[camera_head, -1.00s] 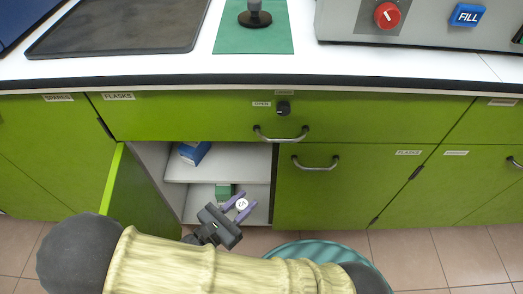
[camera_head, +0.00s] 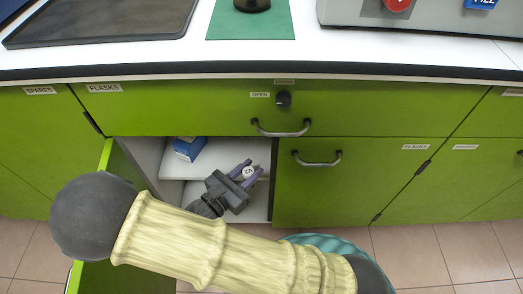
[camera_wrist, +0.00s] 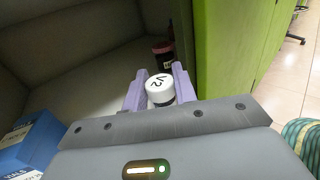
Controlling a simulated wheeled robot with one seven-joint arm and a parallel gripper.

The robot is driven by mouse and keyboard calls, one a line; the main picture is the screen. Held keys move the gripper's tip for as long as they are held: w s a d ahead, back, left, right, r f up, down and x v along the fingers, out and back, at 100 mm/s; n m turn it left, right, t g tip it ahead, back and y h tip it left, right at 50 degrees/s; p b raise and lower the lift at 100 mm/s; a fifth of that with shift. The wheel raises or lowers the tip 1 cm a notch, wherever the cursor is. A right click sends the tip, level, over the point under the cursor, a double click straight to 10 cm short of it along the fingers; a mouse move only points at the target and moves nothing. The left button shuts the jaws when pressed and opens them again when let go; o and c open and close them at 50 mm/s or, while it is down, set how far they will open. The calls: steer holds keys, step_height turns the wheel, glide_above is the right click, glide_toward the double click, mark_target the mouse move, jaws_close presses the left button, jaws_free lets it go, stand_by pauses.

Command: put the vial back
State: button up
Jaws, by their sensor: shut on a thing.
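The vial (camera_head: 249,173) has a white cap marked V2, and it also shows in the wrist view (camera_wrist: 160,88). My gripper (camera_head: 246,170) is shut on it, with one purple finger on each side, as the wrist view (camera_wrist: 159,74) shows. In the head view, the gripper and vial are at the opening of the green cupboard, in front of its white shelf (camera_head: 223,152). The vial's lower body is hidden below its cap. I cannot tell whether the vial touches a surface.
A blue box (camera_head: 188,148) lies left on the shelf and appears at the wrist view's left edge (camera_wrist: 28,142). A dark jar with a red lid (camera_wrist: 162,47) stands deeper inside. The open cupboard door (camera_head: 125,168) is at left. A teal ribbed object (camera_head: 325,241) stands on the floor.

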steer(key=w+d+f+b, duration=0.1)
steer(key=w+b, duration=0.1)
steer(key=w, duration=0.1)
steer(key=w+d+f+b, duration=0.1)
steer(key=w+b, duration=0.2)
steer(key=w, duration=0.1)
steer(key=w+d+f+b, duration=0.1)
steer(key=w+b, duration=0.2)
steer(key=w, duration=0.1)
steer(key=shift+d+f, duration=0.35)
steer(key=shift+r, duration=0.1)
steer(key=shift+a+f, duration=0.1)
steer(key=shift+f, duration=0.1)
steer(key=o, duration=1)
steer(key=shift+o, duration=0.2)
steer(key=shift+r, duration=0.15)
